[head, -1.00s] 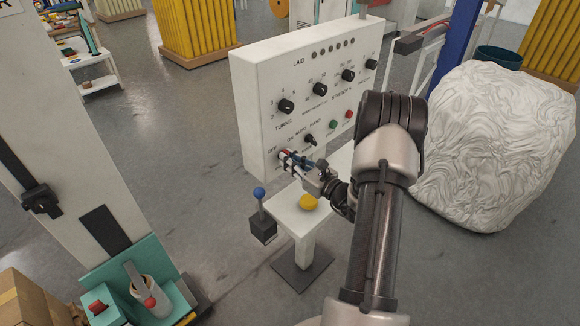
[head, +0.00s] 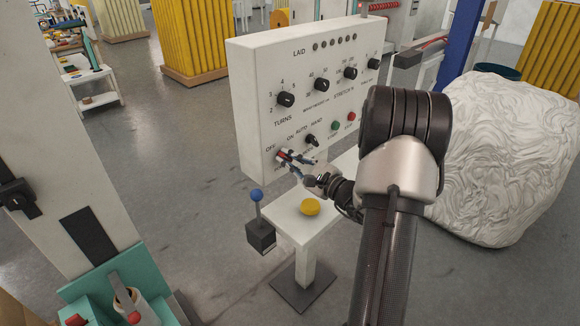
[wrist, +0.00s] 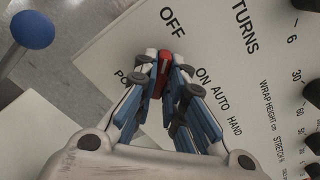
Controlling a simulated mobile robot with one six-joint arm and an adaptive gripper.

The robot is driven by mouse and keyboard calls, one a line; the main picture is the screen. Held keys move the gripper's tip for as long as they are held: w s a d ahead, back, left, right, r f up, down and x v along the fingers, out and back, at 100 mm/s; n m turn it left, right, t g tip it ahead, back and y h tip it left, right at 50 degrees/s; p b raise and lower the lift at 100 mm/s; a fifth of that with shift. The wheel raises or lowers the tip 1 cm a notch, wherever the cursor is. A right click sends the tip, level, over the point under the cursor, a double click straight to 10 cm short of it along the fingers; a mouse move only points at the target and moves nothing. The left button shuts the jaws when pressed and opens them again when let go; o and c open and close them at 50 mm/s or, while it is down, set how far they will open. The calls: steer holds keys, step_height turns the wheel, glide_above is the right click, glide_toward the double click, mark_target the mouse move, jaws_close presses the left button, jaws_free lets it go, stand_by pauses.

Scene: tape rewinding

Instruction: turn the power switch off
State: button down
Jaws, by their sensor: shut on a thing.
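The white control panel (head: 246,85) stands in front of me, with OFF and ON lettered around the red power switch. The red switch handle (wrist: 162,75) sits between my fingertips in the wrist view, with its end near the OFF lettering. My gripper (head: 286,156) is at the panel's lower left in the head view, shut on the red switch handle. In the wrist view, the blue and white fingers of my gripper (wrist: 164,83) close on it from both sides. The fingers hide the switch base and part of the POWER lettering.
Several black knobs (head: 285,99) and a green and a red button (head: 351,117) are on the panel. A yellow button (head: 310,207) is on the white shelf below. A blue-topped lever (head: 257,195) stands left of it. A wrapped white bulk (head: 500,160) is at right.

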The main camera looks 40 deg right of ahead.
steer(key=shift+n, duration=0.3)
steer(key=c, duration=1.7)
jaws_free()
steer(key=shift+o, duration=0.2)
steer(key=s, duration=1.2)
steer(key=shift+d, duration=0.45)
